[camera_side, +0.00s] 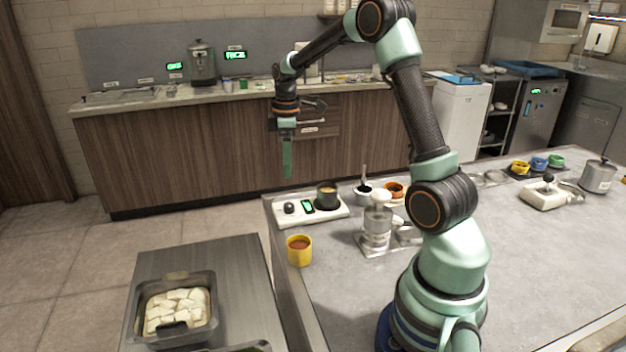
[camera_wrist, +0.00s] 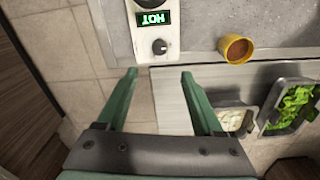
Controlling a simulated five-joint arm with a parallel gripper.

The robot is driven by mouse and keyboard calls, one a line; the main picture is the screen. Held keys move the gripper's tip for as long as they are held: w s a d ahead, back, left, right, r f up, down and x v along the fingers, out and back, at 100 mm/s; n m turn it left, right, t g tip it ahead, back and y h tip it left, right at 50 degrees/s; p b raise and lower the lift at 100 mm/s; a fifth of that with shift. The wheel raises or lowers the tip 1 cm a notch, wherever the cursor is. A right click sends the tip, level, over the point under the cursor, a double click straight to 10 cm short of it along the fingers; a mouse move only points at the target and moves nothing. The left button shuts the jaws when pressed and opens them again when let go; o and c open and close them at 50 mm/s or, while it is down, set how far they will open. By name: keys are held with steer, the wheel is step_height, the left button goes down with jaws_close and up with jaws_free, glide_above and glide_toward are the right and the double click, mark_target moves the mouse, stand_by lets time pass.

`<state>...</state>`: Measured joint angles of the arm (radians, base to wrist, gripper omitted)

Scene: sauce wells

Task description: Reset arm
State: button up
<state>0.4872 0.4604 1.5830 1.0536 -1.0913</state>
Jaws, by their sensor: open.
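A yellow cup with red-brown sauce (camera_side: 299,252) stands upright near the left edge of the table. It also shows in the wrist view (camera_wrist: 235,49), right of the fingers. A white hot plate (camera_side: 335,211) with a dark pot (camera_side: 326,193) stands behind the cup.
A lower steel stand (camera_side: 240,262) at the left holds a tray of white pieces (camera_side: 140,318). The wrist view shows a tray of green leaves (camera_wrist: 296,104). Metal dispenser (camera_side: 376,230) and small bowls crowd the table's left part. A wooden counter (camera_side: 190,160) stands behind.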

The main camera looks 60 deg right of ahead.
steer(key=s+a+r+m+t, duration=0.2)
steer(key=s+a+r+m, duration=0.15)
steer(key=a+r, duration=0.7)
steer(key=s+a+f+m+t, duration=0.1)
steer(key=s+a+m+t, duration=0.2)
steer(key=s+a, duration=0.6)
steer(key=shift+a, duration=1.15)
